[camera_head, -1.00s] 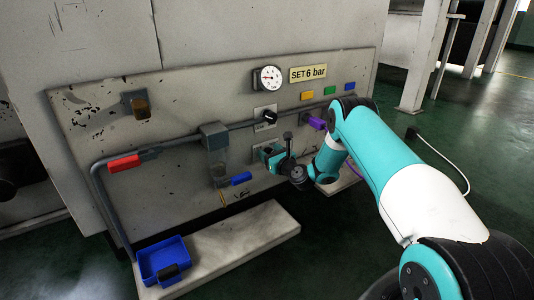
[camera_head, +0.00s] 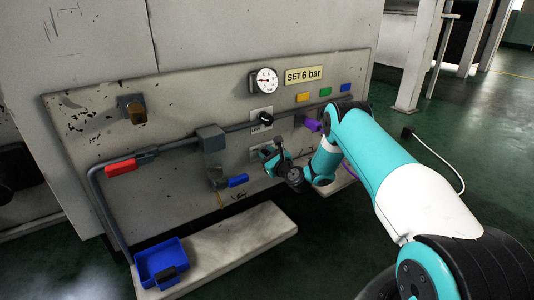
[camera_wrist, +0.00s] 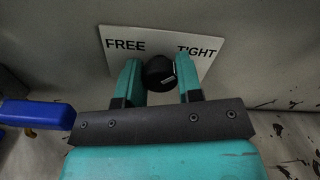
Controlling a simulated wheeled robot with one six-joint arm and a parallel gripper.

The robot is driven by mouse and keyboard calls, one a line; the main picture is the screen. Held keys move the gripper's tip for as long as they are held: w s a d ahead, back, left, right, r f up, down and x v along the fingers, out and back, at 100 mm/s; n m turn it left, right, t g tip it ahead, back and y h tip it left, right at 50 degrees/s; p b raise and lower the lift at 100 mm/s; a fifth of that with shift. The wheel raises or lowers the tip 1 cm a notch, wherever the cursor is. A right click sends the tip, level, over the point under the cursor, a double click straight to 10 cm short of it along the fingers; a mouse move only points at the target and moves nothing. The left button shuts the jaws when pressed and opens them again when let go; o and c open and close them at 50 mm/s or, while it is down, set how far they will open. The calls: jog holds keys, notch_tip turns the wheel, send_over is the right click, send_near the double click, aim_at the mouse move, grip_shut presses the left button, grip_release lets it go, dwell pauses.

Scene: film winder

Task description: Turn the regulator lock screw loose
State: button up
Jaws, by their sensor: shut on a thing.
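The regulator lock screw is a round black knob (camera_wrist: 158,72) with a white mark on its face, in front of a white FREE / TIGHT label (camera_wrist: 124,44). The mark lies nearly level, at the right half of the knob. My gripper (camera_wrist: 158,64) has a teal finger on each side of the knob and is shut on it. In the head view my gripper (camera_head: 268,153) is against the lower panel, in front of the small label plate (camera_head: 256,154). The knob is hidden there by the gripper.
Above are a black regulator knob (camera_head: 265,118), a pressure gauge (camera_head: 264,81) and a "SET 6 bar" sign (camera_head: 304,75). A blue handle (camera_head: 237,181) is close left of my gripper, a purple one (camera_head: 312,125) above right. A red lever (camera_head: 122,167) and blue bin (camera_head: 161,261) are farther left.

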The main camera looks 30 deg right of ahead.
jog(key=n+p, duration=0.1)
jog(key=n, duration=0.4)
jog(key=shift+n+p, duration=0.3)
jog(key=shift+p, duration=0.1)
jog(key=n+p, duration=0.1)
jog(key=n, duration=0.4)
jog(key=shift+p, duration=0.3)
jog(key=n+p, duration=0.1)
jog(key=n, duration=0.5)
jog(key=shift+p, duration=0.3)
jog(key=n+p, duration=0.1)
jog(key=n, duration=0.3)
jog(key=shift+f+n, duration=0.1)
jog(key=shift+n, duration=0.2)
jog(key=o, duration=0.9)
jog(key=shift+p, duration=0.3)
